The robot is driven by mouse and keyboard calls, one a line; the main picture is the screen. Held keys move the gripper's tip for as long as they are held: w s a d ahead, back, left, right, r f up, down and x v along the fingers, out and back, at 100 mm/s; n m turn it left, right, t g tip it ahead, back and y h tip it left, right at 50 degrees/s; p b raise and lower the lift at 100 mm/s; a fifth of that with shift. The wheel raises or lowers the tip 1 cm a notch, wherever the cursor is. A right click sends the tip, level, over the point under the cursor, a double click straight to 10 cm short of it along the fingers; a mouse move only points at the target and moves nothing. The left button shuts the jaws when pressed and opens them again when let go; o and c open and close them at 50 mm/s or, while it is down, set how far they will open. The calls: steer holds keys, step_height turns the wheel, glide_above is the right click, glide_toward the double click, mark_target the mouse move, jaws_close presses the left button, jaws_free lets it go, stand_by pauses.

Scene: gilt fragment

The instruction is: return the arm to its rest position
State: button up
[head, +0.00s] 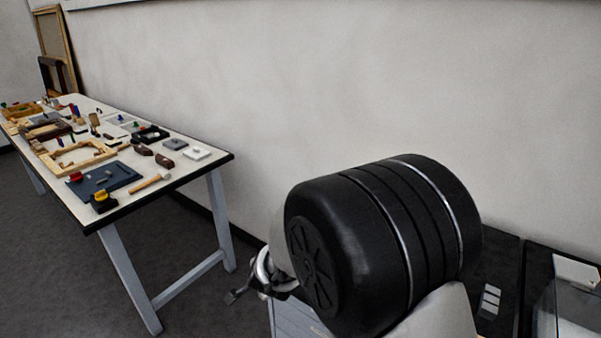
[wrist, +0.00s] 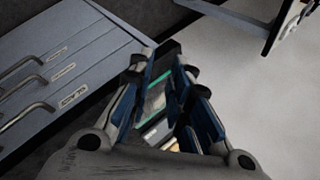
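My gripper (wrist: 172,70) shows in the wrist view with its two blue-and-black fingers apart. Pale shapes and a thin green edge show through the gap between them, and nothing is clearly clamped there. In the head view my gripper (head: 236,296) is small and dark, low in the picture, just left of the large black joint of my arm. It is in front of and to the right of the worktable (head: 225,157), clear of it. Part of my wrist is hidden behind that joint.
The worktable holds a wooden frame (head: 80,158), a blue-grey tray (head: 117,174), a mallet (head: 150,184) and several small items. A grey drawer cabinet (wrist: 75,28) with bar handles lies close to my gripper. A glass case (head: 570,300) stands lower right. A plain wall (head: 300,90) runs behind.

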steer(key=s+d+r+n+g, duration=0.1)
steer(key=s+d+r+n, duration=0.3)
steer(key=s+d+r, duration=0.3)
steer(key=s+d+r+n, duration=0.4)
steer(key=s+r, duration=0.2)
steer(key=r, duration=0.3)
steer(key=s+d+n+g+h, duration=0.1)
steer(key=s+d+n, duration=0.1)
steer(key=s+d, duration=0.4)
steer(key=s+d+r+n+h, duration=0.1)
steer(key=s+d+n, duration=0.2)
steer(key=s+d, duration=0.3)
steer(key=s, duration=0.5)
steer(key=shift+d+r+n+g, duration=0.2)
steer(key=shift+n+g, duration=0.1)
steer(key=shift+g, duration=0.1)
